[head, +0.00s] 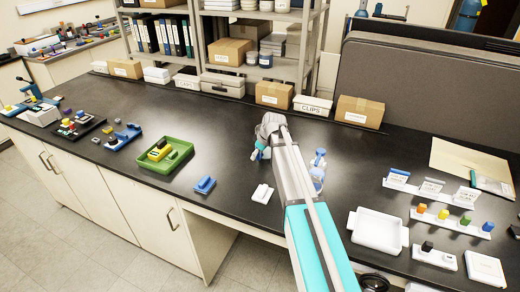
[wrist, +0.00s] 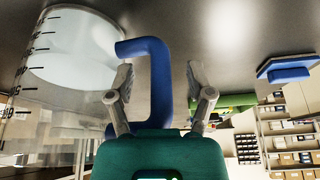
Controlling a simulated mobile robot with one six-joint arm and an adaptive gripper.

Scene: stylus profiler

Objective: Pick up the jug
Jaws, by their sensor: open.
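The jug (head: 318,172) is clear with blue parts and stands on the dark bench, partly hidden behind my arm in the head view. In the wrist view the jug's clear body (wrist: 70,75) with black scale marks fills the left side, and its blue handle (wrist: 158,85) shows in the middle. My gripper (wrist: 160,76) is open, with one finger on each side of the handle in that view. I cannot tell whether either finger touches it. In the head view my gripper (head: 258,151) is mostly hidden by my arm, with its fingertips out of sight.
A white block (head: 262,193) and a blue block (head: 205,185) lie left of my arm, beyond them a green tray (head: 187,150). A white tray (head: 379,229) and labelled holders (head: 430,188) stand right. Boxes (head: 273,95) and a grey partition (head: 425,90) line the back.

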